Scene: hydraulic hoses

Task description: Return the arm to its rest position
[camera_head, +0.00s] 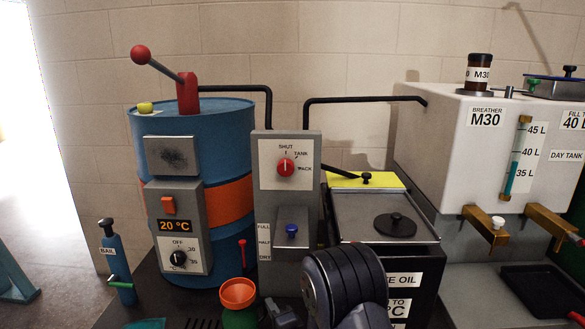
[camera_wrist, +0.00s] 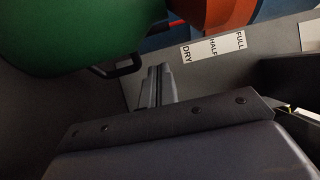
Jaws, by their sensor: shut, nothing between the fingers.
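My arm rises at the bottom centre of the head view, with a dark ribbed wrist part in front of the bench. My gripper (camera_wrist: 157,76) is shut and empty in the wrist view, its two fingers together. In the head view the gripper (camera_head: 284,313) is partly cut off at the bottom edge, just right of a green container (camera_head: 239,319) with an orange funnel (camera_head: 238,292). In the wrist view the green container (camera_wrist: 70,35) is close, at upper left of the fingers. Whether they touch cannot be told.
A grey selector post (camera_head: 290,185) with a FULL/HALF/DRY label (camera_head: 264,242) stands behind the gripper. A blue drum (camera_head: 220,130) is at left, a black oil box (camera_head: 400,262) at right, and a white day tank (camera_head: 450,130) further right. A blue bottle (camera_head: 117,262) stands at far left.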

